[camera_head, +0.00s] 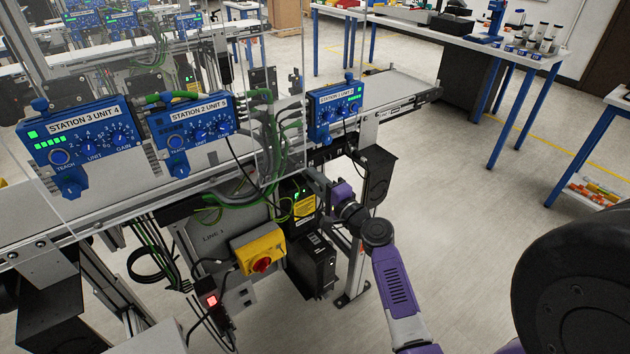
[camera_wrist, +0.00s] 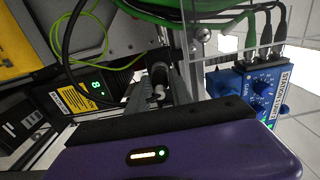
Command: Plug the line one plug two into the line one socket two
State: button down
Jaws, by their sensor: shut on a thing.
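My gripper (camera_head: 317,184) reaches in under the conveyor edge, beside the control box on the right, with my arm coming from the lower right. In the wrist view its purple body fills the bottom. A short black cylindrical piece (camera_wrist: 158,76) with a pale end shows just ahead of it, likely the plug. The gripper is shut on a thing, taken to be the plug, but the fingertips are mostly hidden. A grey panel (camera_head: 214,238) marked as a line hangs under the conveyor. I cannot make out socket two or its label.
A black unit (camera_head: 304,199) with a green display stands close to the gripper; it also shows in the wrist view (camera_wrist: 92,92). A yellow box with a red knob (camera_head: 259,250), blue station boxes (camera_head: 334,107) and loose cables crowd around.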

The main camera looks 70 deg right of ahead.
jog(key=shift+w+d, duration=0.25)
jog(key=shift+w, duration=0.15)
dwell(0.4)
jog(key=c, duration=1.1)
grip_release()
jog(key=shift+o, duration=0.2)
jog(key=shift+s+a, duration=0.1)
jog(key=b+v, duration=0.1)
jog(key=v, duration=0.6)
jog(key=shift+s+b, duration=0.3)
jog(key=shift+a, duration=0.1)
